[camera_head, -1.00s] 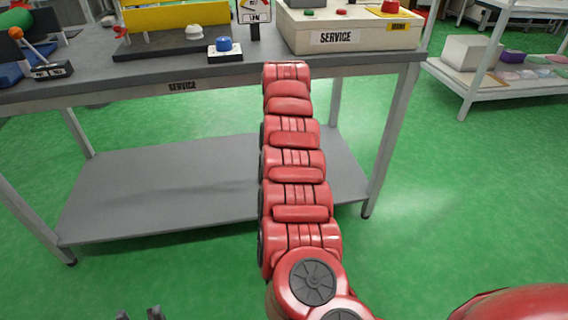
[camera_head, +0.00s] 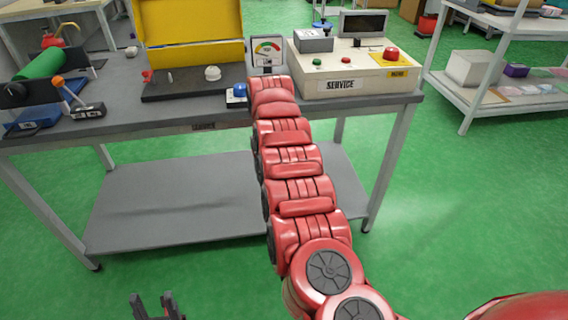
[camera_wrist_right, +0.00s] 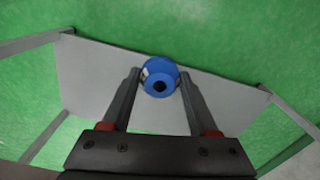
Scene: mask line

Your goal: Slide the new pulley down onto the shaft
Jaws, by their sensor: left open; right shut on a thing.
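A blue round pulley (camera_wrist_right: 160,78) with a dark centre hole is between the fingers of my right gripper (camera_wrist_right: 160,84), which is shut on it. My left gripper (camera_head: 157,306) is open and empty at the bottom left, well in front of the workbench. A dark base plate (camera_head: 190,90) with an upright yellow cover (camera_head: 190,22) stands on the bench. A small pale peg (camera_head: 169,77) stands on it; I cannot tell whether it is the shaft.
A green roller (camera_head: 42,64) is at left. A lower shelf (camera_head: 170,205) is bare. Green floor is clear in front.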

